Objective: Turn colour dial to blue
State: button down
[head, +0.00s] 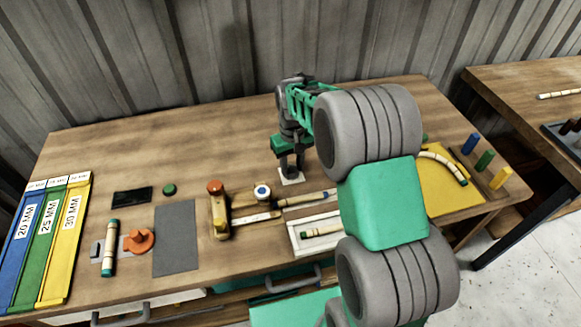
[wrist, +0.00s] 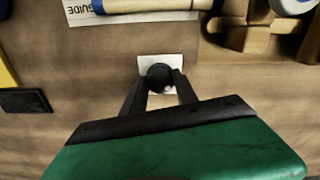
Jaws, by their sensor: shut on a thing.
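The colour dial is a small dark round knob (wrist: 158,78) on a white square plate (wrist: 176,62). In the wrist view my gripper (wrist: 160,82) reaches down over the plate, its two dark fingers closed around the knob. In the head view my gripper (head: 291,170) points down onto the same white plate (head: 292,179) near the middle of the bench. The fingers hide most of the knob there. I cannot tell which colour the dial points to; only a small pale spot shows on the knob.
A wooden bending jig (head: 220,215) with an orange knob stands left of the plate. A guide sheet (wrist: 85,14) with a rattan piece lies close by. Blue, green and yellow pegs (head: 484,161) stand at the right. Labelled coloured bins (head: 68,225) are at the far left. Bare bench lies behind the plate.

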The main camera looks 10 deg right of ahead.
aim_at(292, 169)
jog(key=shift+r+n, duration=0.1)
jog(key=shift+n, duration=0.4)
jog(key=c, duration=0.9)
grip_release()
jog(key=shift+c, duration=0.2)
notch_tip(292, 169, up, 7)
jog(key=shift+b, duration=0.7)
jog(key=shift+r, duration=0.35)
